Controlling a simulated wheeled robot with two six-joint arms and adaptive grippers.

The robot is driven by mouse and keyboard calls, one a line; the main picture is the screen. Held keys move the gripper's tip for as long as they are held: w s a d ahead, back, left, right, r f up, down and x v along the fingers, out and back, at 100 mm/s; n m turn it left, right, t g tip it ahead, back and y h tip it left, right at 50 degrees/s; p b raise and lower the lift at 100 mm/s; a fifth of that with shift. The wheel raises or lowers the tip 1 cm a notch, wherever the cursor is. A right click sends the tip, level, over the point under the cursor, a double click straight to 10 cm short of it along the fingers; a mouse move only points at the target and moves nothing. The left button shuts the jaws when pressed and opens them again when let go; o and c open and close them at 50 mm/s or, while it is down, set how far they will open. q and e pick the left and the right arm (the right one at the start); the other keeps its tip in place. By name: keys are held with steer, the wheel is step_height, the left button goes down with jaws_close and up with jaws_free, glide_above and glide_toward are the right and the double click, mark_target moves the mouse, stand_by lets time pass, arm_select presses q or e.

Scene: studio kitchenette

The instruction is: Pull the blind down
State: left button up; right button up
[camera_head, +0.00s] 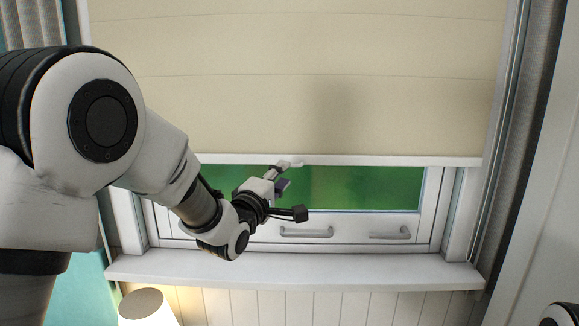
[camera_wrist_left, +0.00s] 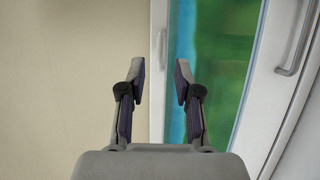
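The cream blind (camera_head: 300,90) hangs over the upper part of the window, ending in a white bottom bar (camera_head: 400,160). Green shows through the glass (camera_head: 360,188) below it. My left gripper (camera_head: 287,177) is at the bar, near the middle of the window. In the left wrist view the blind (camera_wrist_left: 70,80) fills the left side, and its pale bar (camera_wrist_left: 158,110) runs upright in the gap between the two spread fingers (camera_wrist_left: 160,80). A small handle (camera_wrist_left: 162,45) shows on the bar beyond the fingertips. I cannot tell whether the fingers touch the bar. My right gripper is out of view.
The window's lower frame has two grey handles (camera_head: 306,232), one also visible in the left wrist view (camera_wrist_left: 298,45). A white sill (camera_head: 300,270) juts out below. A lit lamp (camera_head: 145,304) stands at bottom left. A pale panel (camera_head: 540,180) is at the right.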

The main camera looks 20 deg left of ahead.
mark_target(292, 166)
arm_select(q)
steer(key=w, duration=0.1)
steer(key=w+p, duration=0.1)
steer(key=w, duration=0.2)
steer(key=shift+w+d+r, duration=0.3)
steer(key=shift+d+r, duration=0.05)
steer(key=shift+d, duration=0.05)
steer(key=shift+f, duration=0.1)
jaws_close()
steer(key=shift+f, duration=0.1)
step_height(292, 166, down, 24)
steer(key=b, duration=1.6)
